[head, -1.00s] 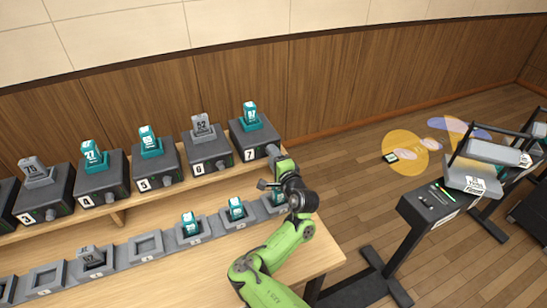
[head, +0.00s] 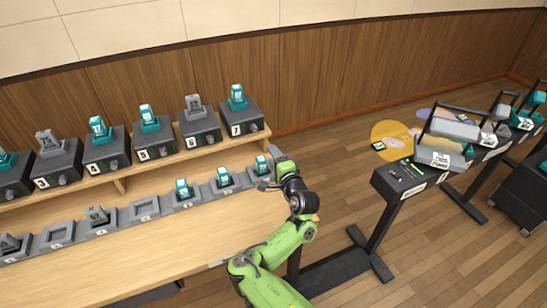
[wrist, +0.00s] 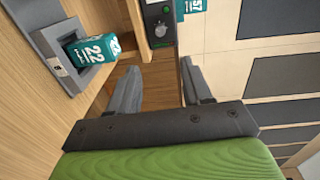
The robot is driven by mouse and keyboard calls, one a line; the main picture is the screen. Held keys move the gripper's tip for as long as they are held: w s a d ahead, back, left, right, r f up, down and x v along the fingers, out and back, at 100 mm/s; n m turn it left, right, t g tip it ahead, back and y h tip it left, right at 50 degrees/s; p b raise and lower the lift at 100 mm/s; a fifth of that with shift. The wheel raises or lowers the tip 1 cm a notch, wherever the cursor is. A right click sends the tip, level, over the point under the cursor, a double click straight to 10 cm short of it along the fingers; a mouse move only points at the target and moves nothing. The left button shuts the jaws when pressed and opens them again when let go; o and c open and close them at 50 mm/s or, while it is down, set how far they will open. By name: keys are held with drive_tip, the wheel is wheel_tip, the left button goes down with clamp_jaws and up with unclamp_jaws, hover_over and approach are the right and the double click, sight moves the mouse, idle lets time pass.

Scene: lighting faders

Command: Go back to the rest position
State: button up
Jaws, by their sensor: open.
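My green arm rises from the lower middle of the head view. My gripper (wrist: 158,88) is open and empty in the wrist view, its two grey fingers apart. In the head view the gripper (head: 270,183) is just right of the last teal block in the front row, and its fingertips are small there. The wrist view shows a teal block marked 22 (wrist: 92,48) seated in a grey tray (wrist: 50,45) left of my fingers. It does not touch them. The box with knob 7 (head: 238,118) stands behind the gripper on the shelf.
The wooden bench (head: 150,250) carries a front row of grey trays, some empty, such as one (head: 145,208) near the middle. Several black boxes with teal or grey blocks line the raised shelf. A dark stand (head: 405,180) is to the right, with open floor (head: 335,170) between.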

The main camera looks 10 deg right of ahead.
drive_tip(key=shift+w+f, duration=0.1)
